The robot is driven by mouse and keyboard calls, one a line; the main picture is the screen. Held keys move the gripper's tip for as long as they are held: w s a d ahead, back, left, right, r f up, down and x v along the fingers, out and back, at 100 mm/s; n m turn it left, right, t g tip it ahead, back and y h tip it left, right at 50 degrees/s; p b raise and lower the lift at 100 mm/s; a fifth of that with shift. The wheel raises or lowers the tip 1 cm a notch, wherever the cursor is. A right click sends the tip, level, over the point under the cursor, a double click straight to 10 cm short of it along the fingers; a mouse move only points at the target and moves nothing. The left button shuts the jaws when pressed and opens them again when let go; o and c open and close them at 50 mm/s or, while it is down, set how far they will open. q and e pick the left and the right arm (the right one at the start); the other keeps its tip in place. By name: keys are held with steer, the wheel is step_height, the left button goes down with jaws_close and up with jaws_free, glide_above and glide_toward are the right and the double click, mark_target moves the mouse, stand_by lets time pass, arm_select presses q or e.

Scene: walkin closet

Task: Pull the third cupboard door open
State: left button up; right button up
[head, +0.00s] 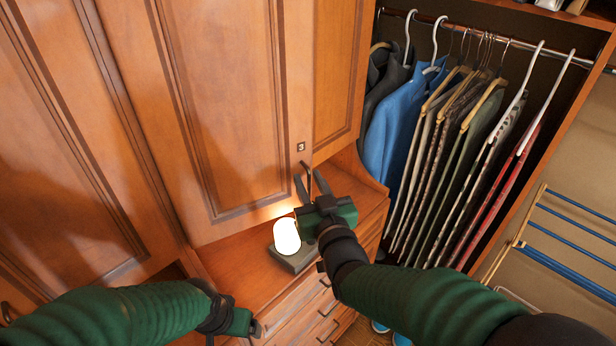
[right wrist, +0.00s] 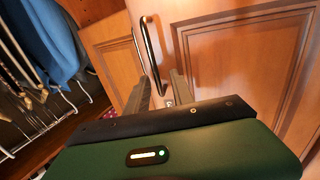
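The third cupboard door (head: 230,100) is a wooden panel door marked with a small "3" label (head: 301,146). It looks closed, and also fills the right of the right wrist view (right wrist: 240,60). Its dark bar handle (head: 305,168) is near the lower right corner; the handle also shows in the right wrist view (right wrist: 149,52). My right gripper (head: 312,184) is open, its fingers pointing at the door. In the wrist view the handle's lower end lies between the fingertips; I cannot tell whether they touch it. My left gripper (head: 246,324) is low, away from the door, its fingers barely visible.
A glowing lamp (head: 287,236) stands on the wooden counter (head: 240,262), close left of my right gripper. Drawers with handles (head: 327,310) are below. Hanging clothes (head: 395,120) fill the open closet at right. A rack with blue bars (head: 570,262) stands far right.

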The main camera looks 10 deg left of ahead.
steer(key=shift+s+r, duration=0.15)
steer(key=shift+s, duration=0.3)
steer(key=c, duration=0.4)
steer(key=shift+w+d, duration=0.15)
jaws_close()
steer(key=shift+w+f, duration=0.1)
steer(key=shift+f, duration=0.2)
